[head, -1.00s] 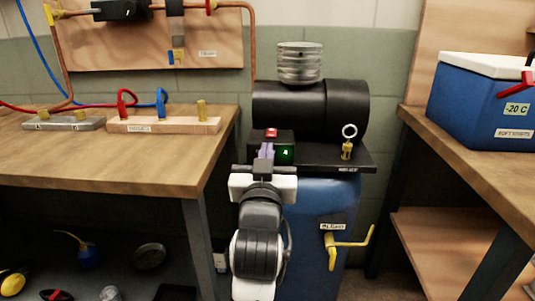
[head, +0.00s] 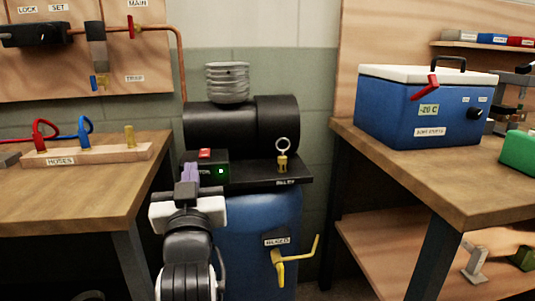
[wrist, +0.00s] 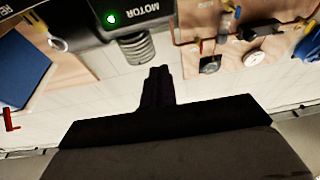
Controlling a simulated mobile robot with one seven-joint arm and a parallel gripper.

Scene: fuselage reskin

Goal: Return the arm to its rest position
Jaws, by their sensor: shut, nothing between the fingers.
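My arm stands upright at the lower left of centre in the head view. My gripper (head: 190,172) is at its top, pointing up, with its fingers together and nothing between them. It shows in front of the black motor box (head: 215,171), which has a red button and a lit green light. I cannot tell whether they touch. In the wrist view the dark closed fingers (wrist: 158,84) point up the picture, just below the motor box (wrist: 112,18), which appears upside down there.
A blue compressor tank (head: 262,225) with a yellow bleed lever (head: 280,265) stands behind my arm. A left workbench (head: 85,200) holds a hose rack (head: 88,154). A right workbench (head: 420,170) holds a blue cooler (head: 410,115) and a green object (head: 520,152).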

